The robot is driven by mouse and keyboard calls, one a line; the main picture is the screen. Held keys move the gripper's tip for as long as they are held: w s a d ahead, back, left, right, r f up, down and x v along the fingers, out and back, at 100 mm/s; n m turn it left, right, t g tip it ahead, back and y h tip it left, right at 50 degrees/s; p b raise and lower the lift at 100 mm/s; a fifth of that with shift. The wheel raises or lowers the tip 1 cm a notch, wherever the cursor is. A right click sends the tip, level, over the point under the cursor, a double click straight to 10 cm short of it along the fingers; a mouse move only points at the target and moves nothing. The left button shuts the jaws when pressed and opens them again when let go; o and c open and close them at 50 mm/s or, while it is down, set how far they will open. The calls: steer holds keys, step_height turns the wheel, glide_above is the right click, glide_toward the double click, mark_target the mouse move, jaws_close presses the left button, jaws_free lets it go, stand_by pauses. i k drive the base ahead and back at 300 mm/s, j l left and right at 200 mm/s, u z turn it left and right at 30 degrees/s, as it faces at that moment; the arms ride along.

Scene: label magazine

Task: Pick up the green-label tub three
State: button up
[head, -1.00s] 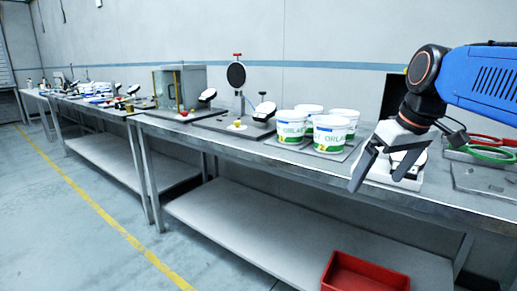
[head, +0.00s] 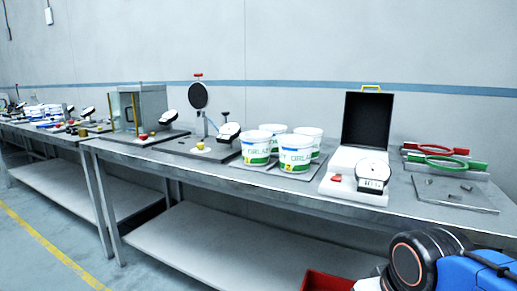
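Several white tubs with green and blue labels stand close together on a flat grey mat (head: 258,168) on the bench. The front left tub (head: 256,148) and the front right tub (head: 295,156) show their labels. The back left tub (head: 272,129) and the back right tub (head: 315,143) are partly hidden behind them. I cannot tell which one is tub three. My blue arm is at the bottom right corner, low in front of the bench and apart from the tubs. My gripper's fingers are out of the picture.
An open black-lidded case with a white dial device (head: 373,174) stands right of the tubs. Red and green ring clamps (head: 440,160) lie further right. A round black disc on a stand (head: 198,95) is left. A red bin (head: 325,281) is below the bench, partly behind my arm.

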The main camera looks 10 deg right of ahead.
mark_target(273, 139)
steer(key=i+j+z, duration=0.15)
steer(key=i+j, duration=0.35)
steer(key=i, duration=0.15)
steer(key=j+z, duration=0.2)
steer(key=j, duration=0.25)
